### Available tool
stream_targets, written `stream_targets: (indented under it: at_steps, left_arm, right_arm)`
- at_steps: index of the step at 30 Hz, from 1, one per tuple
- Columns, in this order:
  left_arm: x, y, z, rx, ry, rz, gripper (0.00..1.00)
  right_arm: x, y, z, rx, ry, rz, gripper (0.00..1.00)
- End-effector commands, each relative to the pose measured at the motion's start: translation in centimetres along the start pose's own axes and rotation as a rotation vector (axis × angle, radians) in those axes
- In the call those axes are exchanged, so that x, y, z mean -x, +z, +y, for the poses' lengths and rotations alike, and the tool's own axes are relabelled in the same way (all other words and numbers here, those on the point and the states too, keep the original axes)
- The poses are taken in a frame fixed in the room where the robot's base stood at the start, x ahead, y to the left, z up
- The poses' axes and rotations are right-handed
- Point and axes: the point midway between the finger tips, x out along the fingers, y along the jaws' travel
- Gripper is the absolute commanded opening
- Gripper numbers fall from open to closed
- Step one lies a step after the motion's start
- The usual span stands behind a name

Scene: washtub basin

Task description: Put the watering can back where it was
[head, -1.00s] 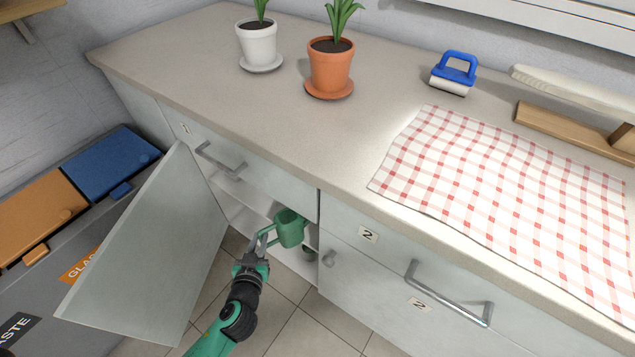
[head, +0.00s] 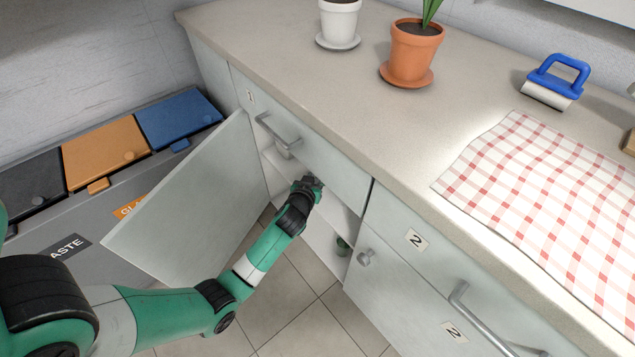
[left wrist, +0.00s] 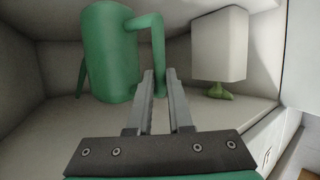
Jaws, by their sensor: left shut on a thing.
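The green watering can (left wrist: 110,52) is inside the open cabinet, upright at the left of the left wrist view, with its handle reaching right to my fingers. My left gripper (left wrist: 160,85) is shut on this handle. The can's base is at or just above the shelf (left wrist: 250,112); I cannot tell whether it touches. In the head view my left gripper (head: 310,184) reaches into the cabinet below the drawer marked 1, and the can is hidden there. My right gripper is not in view.
A white block-shaped object with a green foot (left wrist: 219,45) stands right of the can. The open cabinet door (head: 195,205) is left of my arm. Waste bins (head: 105,150) stand at left.

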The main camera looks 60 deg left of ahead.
Motion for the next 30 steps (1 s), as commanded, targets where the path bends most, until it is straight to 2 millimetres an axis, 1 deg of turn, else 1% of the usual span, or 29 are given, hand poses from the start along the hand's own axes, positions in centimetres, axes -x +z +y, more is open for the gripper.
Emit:
stream_targets:
  at_steps: [1, 5, 8, 10, 13, 15, 20, 21, 25, 26, 30]
  left_arm:
    - [-0.4, -0.3, 0.0, 0.002, 0.001, 0.006, 0.00]
    - [-0.5, -0.5, 0.0, 0.001, 0.001, 0.005, 0.00]
    - [-1.3, -0.7, 0.0, 0.003, 0.001, 0.006, 0.00]
    - [-1.9, 0.9, 0.0, 0.001, 0.001, 0.003, 0.00]
    - [-2.5, 2.6, -0.1, 0.001, 0.000, 0.003, 0.00]
    - [-2.6, 2.8, -0.1, 0.002, 0.001, 0.005, 0.00]
    - [-2.4, 2.5, 0.0, 0.002, 0.001, 0.004, 0.00]
    - [-2.4, 2.9, -0.1, -0.001, -0.001, -0.002, 0.20]
    - [-2.4, 2.8, -0.1, -0.001, -0.001, -0.002, 0.43]
    - [-2.4, 2.8, -0.1, -0.001, -0.001, -0.002, 0.48]
    - [-2.4, 2.8, -0.1, -0.001, -0.001, -0.002, 0.48]
  right_arm:
    - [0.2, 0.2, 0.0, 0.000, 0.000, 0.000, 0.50]
    - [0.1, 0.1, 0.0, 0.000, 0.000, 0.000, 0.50]
    - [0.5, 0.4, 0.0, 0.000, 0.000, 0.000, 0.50]
    - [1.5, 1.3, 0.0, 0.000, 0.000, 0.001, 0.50]
    - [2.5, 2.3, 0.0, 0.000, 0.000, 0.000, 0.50]
    - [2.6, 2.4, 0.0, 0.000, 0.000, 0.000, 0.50]
    - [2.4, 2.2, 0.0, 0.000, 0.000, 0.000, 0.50]
    - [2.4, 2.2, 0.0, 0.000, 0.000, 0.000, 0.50]
    - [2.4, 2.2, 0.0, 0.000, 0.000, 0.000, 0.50]
    - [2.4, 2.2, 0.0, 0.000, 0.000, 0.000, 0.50]
    - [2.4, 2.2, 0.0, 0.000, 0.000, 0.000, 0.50]
